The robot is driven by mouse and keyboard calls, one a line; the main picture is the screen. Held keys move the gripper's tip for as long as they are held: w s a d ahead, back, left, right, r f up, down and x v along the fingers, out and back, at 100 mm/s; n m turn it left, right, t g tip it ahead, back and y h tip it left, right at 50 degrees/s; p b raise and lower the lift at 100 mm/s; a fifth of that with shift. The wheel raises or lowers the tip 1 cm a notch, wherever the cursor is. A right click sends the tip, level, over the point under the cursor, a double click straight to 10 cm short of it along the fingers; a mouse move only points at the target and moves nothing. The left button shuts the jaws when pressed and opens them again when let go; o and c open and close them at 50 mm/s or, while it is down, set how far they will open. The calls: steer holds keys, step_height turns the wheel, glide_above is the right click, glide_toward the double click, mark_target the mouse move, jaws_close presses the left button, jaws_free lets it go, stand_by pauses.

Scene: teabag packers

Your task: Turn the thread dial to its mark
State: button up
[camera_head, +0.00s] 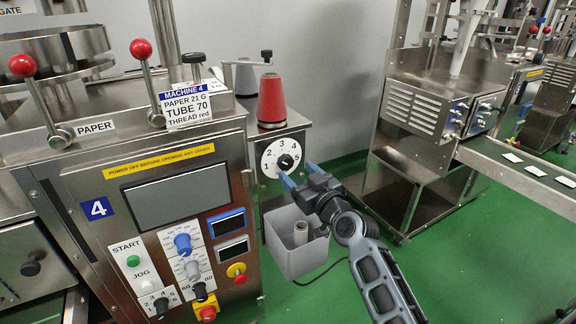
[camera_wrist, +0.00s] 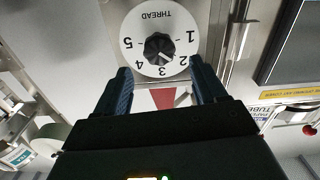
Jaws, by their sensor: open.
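The thread dial (camera_head: 270,162) is a white disc with a black knob on the front of a steel box, below a red thread cone (camera_head: 272,100). In the wrist view the dial (camera_wrist: 138,28) appears upside down, numbered 1 to 5 and lettered THREAD. A pale line on its knob (camera_wrist: 158,46) seems to point between 2 and 3. My gripper (camera_head: 300,174) is open and empty, just right of and below the dial in the head view. In the wrist view its blue fingers (camera_wrist: 160,70) stand apart, with the knob beyond their tips, apparently not touched.
A sign (camera_head: 187,105) reads MACHINE 4, PAPER 21 G, TUBE 70, THREAD red. A grey bin (camera_head: 298,262) with a roll inside hangs under my gripper. The control panel (camera_head: 170,260) stands left.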

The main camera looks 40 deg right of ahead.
mark_target(287, 163)
steer(key=shift+x, duration=2.5)
steer(key=c, duration=1.1)
steer(key=shift+o, duration=0.2)
